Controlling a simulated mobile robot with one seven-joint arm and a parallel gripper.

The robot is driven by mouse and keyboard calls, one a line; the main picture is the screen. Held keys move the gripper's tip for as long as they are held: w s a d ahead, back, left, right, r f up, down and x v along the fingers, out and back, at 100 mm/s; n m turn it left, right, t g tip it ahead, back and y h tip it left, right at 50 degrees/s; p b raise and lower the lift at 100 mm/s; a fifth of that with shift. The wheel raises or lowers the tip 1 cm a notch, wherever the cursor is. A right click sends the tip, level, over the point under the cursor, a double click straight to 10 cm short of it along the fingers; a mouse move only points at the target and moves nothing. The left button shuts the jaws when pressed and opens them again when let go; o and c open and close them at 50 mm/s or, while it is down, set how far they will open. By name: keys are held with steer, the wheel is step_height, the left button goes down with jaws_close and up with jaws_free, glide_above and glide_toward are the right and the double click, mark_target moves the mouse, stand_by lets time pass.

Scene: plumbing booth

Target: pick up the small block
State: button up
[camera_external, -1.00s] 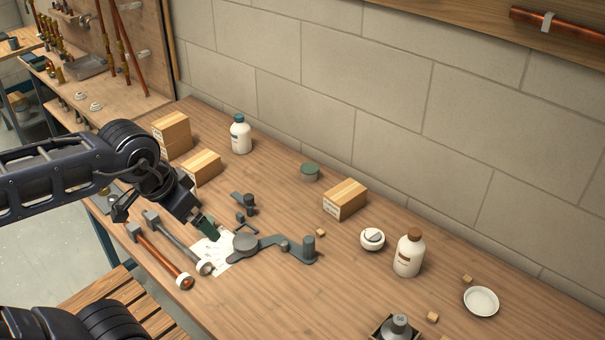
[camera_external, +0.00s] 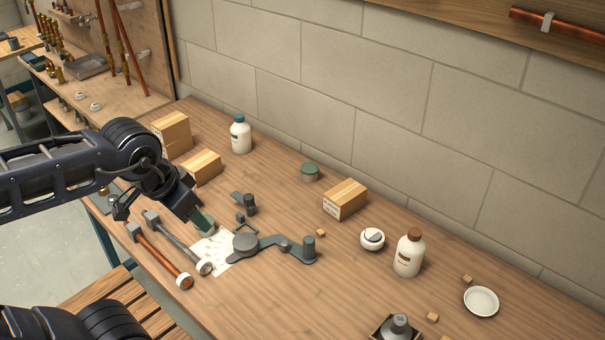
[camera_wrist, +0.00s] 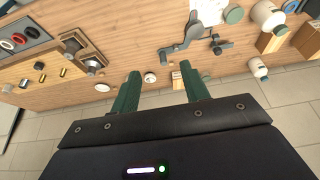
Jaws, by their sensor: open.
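Several small wooden blocks lie on the workbench in the external view. One small block (camera_external: 320,233) sits in front of a larger wooden box. Another small block (camera_external: 467,279) is beside the white dish, and a third small block (camera_external: 432,316) is near the front right. My gripper (camera_external: 203,224) hangs over the left part of the bench, above the edge of a white paper sheet and well left of these blocks. In the wrist view my gripper (camera_wrist: 162,76) has its two green fingers spread with nothing held between them. I cannot make out a small block clearly there.
A grey jointed tool (camera_external: 285,245) lies just right of the gripper. Two long-handled tools (camera_external: 162,254) lie left of it. Larger wooden boxes (camera_external: 345,199), a brown-capped bottle (camera_external: 409,253) and a round white jar (camera_external: 372,239) stand on the bench. The bench middle front is clear.

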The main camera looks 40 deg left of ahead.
steer(key=w+d+r+m+g, duration=0.1)
steer(key=w+d+m, duration=0.15)
steer(key=w, duration=0.45)
steer(key=w+d+r+m, duration=0.2)
steer(key=w+d, duration=0.1)
steer(key=w, duration=0.3)
steer(key=m+g+h, duration=0.4)
steer(key=m+h, duration=0.1)
steer(key=m, duration=1)
glide_above(467, 277)
steer(key=a, duration=0.4)
step_height(467, 277, down, 28)
steer(key=r, duration=0.1)
steer(key=shift+y, duration=0.3)
steer(key=x, duration=1)
steer(key=shift+w+a+f, duration=0.15)
steer(key=shift+f, duration=0.35)
jaws_close()
